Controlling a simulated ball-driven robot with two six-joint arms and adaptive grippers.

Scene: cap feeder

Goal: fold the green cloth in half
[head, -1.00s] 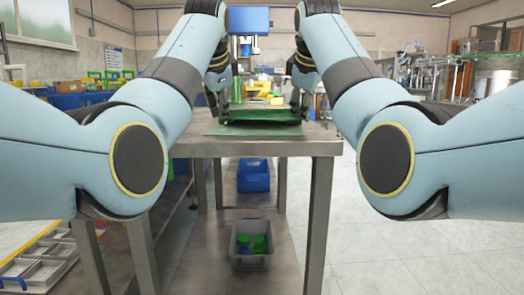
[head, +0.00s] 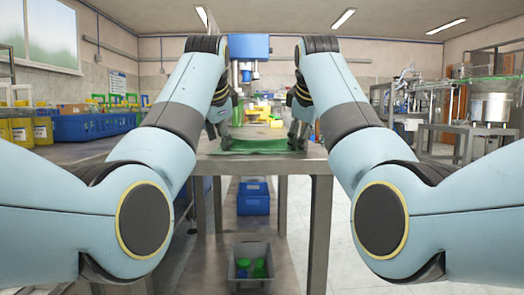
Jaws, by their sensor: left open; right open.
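The green cloth (head: 258,146) lies on the metal table (head: 290,167) straight ahead, seen at a low angle. A raised or bunched part of it shows between my grippers. How its layers lie is too small to tell. My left gripper (head: 222,143) is open at the left side of the cloth. My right gripper (head: 297,143) is open at the right side of the cloth. Both are partly hidden by my arms, and contact with the cloth is unclear.
A green bottle (head: 238,114) and yellow items (head: 253,116) stand behind the cloth. Below the table are a blue bin (head: 253,199) and a grey bin (head: 251,262). A blue crate (head: 92,126) stands at the left. The floor at the right is clear.

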